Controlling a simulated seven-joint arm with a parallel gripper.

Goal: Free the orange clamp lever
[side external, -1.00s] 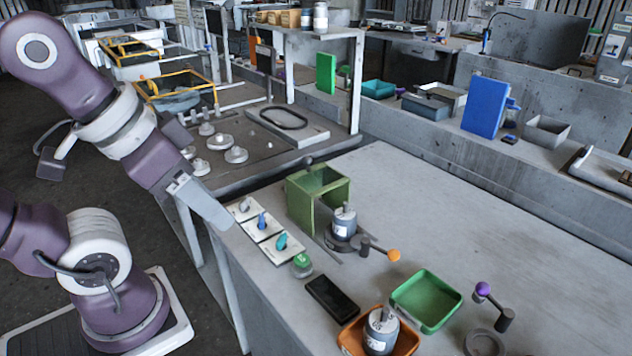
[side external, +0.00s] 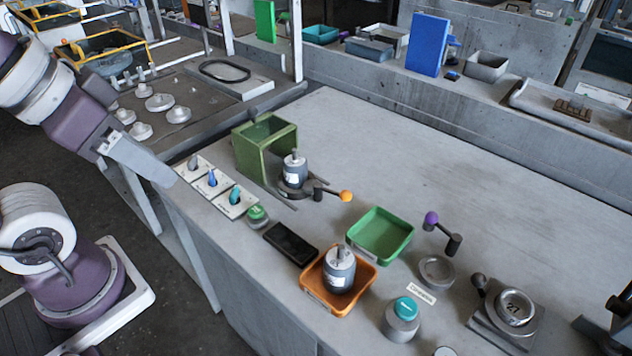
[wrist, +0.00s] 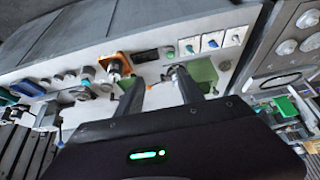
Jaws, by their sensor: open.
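The orange clamp lever is a dark arm with an orange ball knob (side external: 345,195). It points right from a round dark clamp base, in which a grey motor (side external: 295,170) stands upright. An open green housing (side external: 264,148) stands just behind and left of the motor. My gripper (side external: 170,181) is at the left of the bench in the side view, apart from the lever and left of the cards. In the wrist view its two dark fingers (wrist: 160,80) are spread with no held object visible.
Cards with coloured knobs (side external: 212,182), a green button (side external: 257,214) and a black slab (side external: 291,244) lie along the near edge. An orange tray (side external: 312,286) holds another motor. A green tray (side external: 381,235) and a purple-knobbed lever (side external: 432,218) are right. The bench behind is clear.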

